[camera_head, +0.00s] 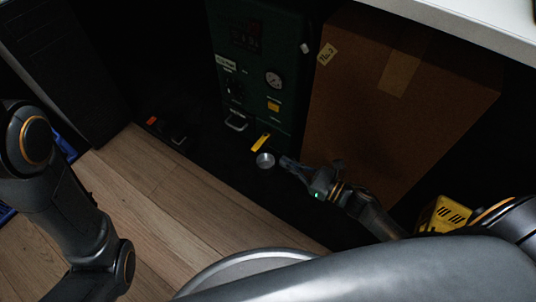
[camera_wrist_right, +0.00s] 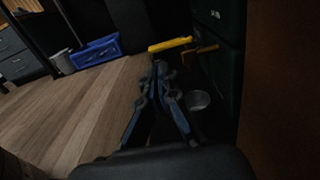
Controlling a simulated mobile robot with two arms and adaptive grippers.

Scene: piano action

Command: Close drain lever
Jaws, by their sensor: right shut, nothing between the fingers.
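The yellow drain lever (camera_head: 260,142) sticks out low on the front of a dark green machine (camera_head: 285,110). It also shows in the right wrist view (camera_wrist_right: 171,44), lying nearly level just beyond the fingertips. My right gripper (camera_head: 285,162) is shut and empty, to the right of and below the lever in the head view. In the right wrist view its fingertips (camera_wrist_right: 159,66) meet just short of the lever, and I cannot tell whether they touch it. A round metal cup (camera_head: 265,160) sits below the lever, beside the fingertips. My left gripper is out of the picture.
A large cardboard box (camera_head: 400,100) stands right of the machine, close to my right arm. A yellow object (camera_head: 443,214) is at lower right. Wooden floor (camera_head: 165,190) lies open at left. Blue bins (camera_wrist_right: 97,52) stand farther off in the wrist view.

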